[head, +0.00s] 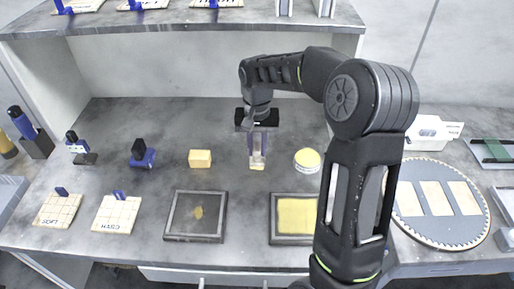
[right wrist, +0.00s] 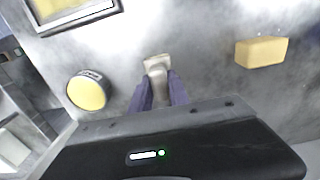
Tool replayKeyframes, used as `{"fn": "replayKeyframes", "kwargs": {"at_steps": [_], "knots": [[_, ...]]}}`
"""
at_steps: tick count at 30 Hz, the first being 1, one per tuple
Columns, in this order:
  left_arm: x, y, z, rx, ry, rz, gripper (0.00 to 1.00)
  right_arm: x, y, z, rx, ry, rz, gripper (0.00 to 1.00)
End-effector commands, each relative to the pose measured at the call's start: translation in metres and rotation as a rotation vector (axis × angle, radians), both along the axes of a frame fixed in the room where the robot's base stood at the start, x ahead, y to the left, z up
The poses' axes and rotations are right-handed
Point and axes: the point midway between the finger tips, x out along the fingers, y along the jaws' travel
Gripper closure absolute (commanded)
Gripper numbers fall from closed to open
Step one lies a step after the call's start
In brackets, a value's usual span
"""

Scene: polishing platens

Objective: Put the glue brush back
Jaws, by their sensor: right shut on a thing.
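My right gripper (head: 258,153) is shut on the glue brush (head: 257,165), over the middle of the bench between the yellow block and the round tin. The brush has a pale body and a yellowish lower end. In the right wrist view the pale brush (right wrist: 156,66) sticks out between the purple fingers of the gripper (right wrist: 160,84). Its upper part is hidden by the gripper. I cannot tell whether its lower end touches the bench. A round tin with a yellow top (head: 307,160) stands just to the right; it also shows in the right wrist view (right wrist: 86,91). My left gripper is not in view.
A yellow block (head: 200,158) lies left of the gripper. Two dark-framed plates, one with a small spot (head: 182,233) and one yellow-filled (head: 275,241), lie in front. A round toothed disc (head: 421,234) holds tan pieces at right. A shelf (head: 190,21) overhangs the back.

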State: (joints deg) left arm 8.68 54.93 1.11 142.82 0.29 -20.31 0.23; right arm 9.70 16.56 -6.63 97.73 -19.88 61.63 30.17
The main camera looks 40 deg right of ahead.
Motion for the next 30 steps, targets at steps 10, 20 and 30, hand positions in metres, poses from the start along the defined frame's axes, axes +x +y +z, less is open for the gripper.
{"fn": "replayKeyframes", "kwargs": {"at_steps": [10,20,30], "knots": [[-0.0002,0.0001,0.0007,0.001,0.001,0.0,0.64,0.0001,0.0002,-0.0078,0.0,-0.001,0.0,1.0],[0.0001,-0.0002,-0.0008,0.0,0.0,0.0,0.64,0.0,0.0002,-0.0106,0.0,-0.001,0.0,0.62],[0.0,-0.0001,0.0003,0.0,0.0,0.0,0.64,0.0,0.0002,-0.0092,0.0,-0.001,0.0,0.57]]}}
